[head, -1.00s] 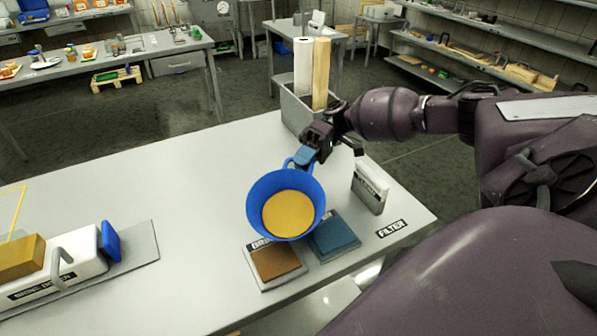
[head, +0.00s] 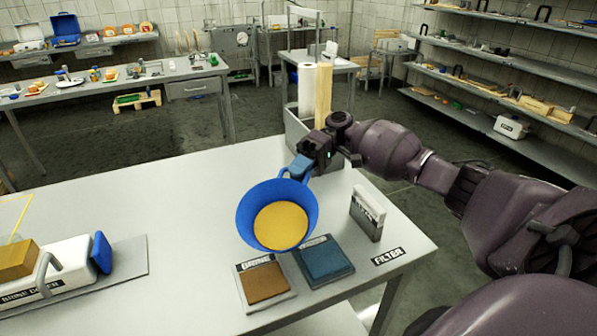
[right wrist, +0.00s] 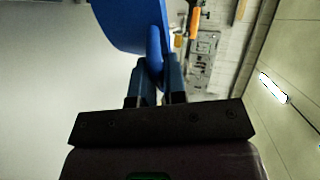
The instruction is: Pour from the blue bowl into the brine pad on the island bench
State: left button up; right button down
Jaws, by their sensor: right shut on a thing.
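The blue bowl (head: 246,218) holds a flat yellow content (head: 281,226). It is tilted so its open mouth faces the head camera, above the bench just behind the pads. My right gripper (head: 298,170) is shut on the bowl's handle. In the right wrist view the gripper (right wrist: 158,88) shows its two fingers on either side of the handle, with the blue bowl (right wrist: 132,22) beyond. The brine pad (head: 266,282), a brown square in a pale frame with a partly hidden label, lies on the island bench (head: 150,200) in front of the bowl. My left gripper is not in view.
A blue pad (head: 324,262) lies right beside the brine pad. A white filter box (head: 368,212) stands behind it, near the bench's right edge. A grey bin (head: 297,128) with tall rolls stands at the back. A white brine dozer (head: 65,272) rests on a tray at left.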

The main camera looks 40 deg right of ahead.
jog(key=shift+r, duration=0.3)
jog(key=shift+a+r+h+p, duration=0.15)
jog(key=shift+r+h+p, duration=0.15)
jog(key=shift+p, duration=0.05)
jog(key=shift+s+r, duration=0.1)
jog(key=shift+r, duration=0.15)
jog(key=shift+s+a+r+t+h+p, duration=0.1)
jog(key=shift+a+r+t+h+p, duration=0.1)
jog(key=shift+r+t+h+p, duration=0.15)
jog(key=shift+r, duration=0.1)
jog(key=shift+s+a+r+n+h+p, duration=0.15)
jog(key=shift+a+r+n+h+p, duration=0.15)
jog(key=shift+r+h+p, duration=0.2)
jog(key=shift+s+a+r+t+h, duration=0.2)
jog(key=shift+r+t+h, duration=0.05)
jog(key=shift+r+h, duration=0.1)
jog(key=shift+s+a+r+h+p, duration=0.2)
jog(key=shift+a+r+h+p, duration=0.15)
jog(key=shift+r, duration=0.1)
jog(key=shift+s+a+r+n+t+h, duration=0.3)
jog(key=shift+s+a+r+t+h, duration=0.1)
jog(key=shift+a+r+h, duration=0.15)
